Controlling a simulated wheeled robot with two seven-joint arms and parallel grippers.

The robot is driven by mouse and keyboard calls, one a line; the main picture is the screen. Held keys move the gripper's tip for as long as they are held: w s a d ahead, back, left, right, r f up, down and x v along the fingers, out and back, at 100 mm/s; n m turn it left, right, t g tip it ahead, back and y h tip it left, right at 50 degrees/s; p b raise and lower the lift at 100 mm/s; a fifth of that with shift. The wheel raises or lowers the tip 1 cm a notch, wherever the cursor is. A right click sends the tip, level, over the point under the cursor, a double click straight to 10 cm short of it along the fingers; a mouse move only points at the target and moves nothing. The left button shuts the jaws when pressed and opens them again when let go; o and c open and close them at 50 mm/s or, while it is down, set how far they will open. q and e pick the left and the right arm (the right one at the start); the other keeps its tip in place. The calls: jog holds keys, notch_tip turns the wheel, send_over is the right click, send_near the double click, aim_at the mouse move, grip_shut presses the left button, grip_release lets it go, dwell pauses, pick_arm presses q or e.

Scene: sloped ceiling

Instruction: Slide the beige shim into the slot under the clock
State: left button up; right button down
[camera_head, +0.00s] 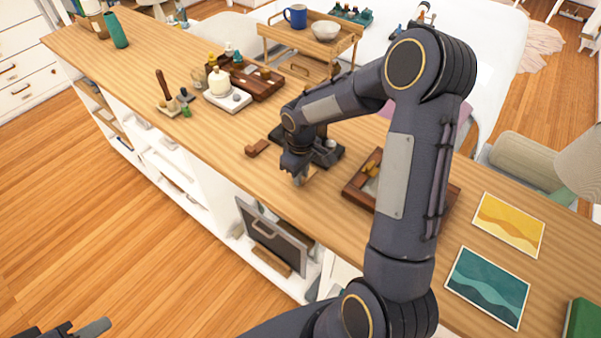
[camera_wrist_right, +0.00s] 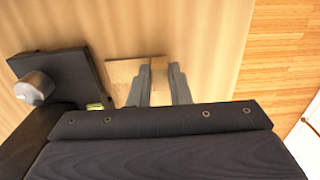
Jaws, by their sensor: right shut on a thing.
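My right gripper (camera_head: 298,180) is low over the wooden counter, near its front edge. It is shut on the beige shim (camera_head: 309,174), whose pale wood also shows between the fingers in the right wrist view (camera_wrist_right: 158,68). More pale wood extends left of the fingers there. A dark base (camera_head: 328,152) with a silver knob (camera_wrist_right: 34,88), probably of the clock, stands beside the gripper. The arm covers part of it, and I cannot make out a clock face or the slot. Part of my left gripper (camera_head: 85,329) shows at the bottom left; its jaw opening is unclear.
A small brown block (camera_head: 257,147) lies left of the gripper. A dark wooden tray (camera_head: 352,190) is to the right, partly behind my arm. Yellow (camera_head: 509,224) and teal (camera_head: 487,287) cards lie farther right. A white board (camera_head: 228,101) with a bottle stands farther back left.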

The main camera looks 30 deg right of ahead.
aim_at(313, 170)
jog(key=shift+w+d, duration=0.35)
jog(key=shift+d, duration=0.4)
jog(key=shift+w+d, duration=0.3)
jog(key=shift+d, duration=0.45)
jog(key=shift+w+d+r+p, duration=0.1)
jog(key=shift+w+d+p, duration=0.15)
jog(key=shift+d, duration=0.3)
jog(key=shift+w+d+p, duration=0.15)
jog(key=shift+w+d, duration=0.05)
jog(key=shift+d, duration=0.35)
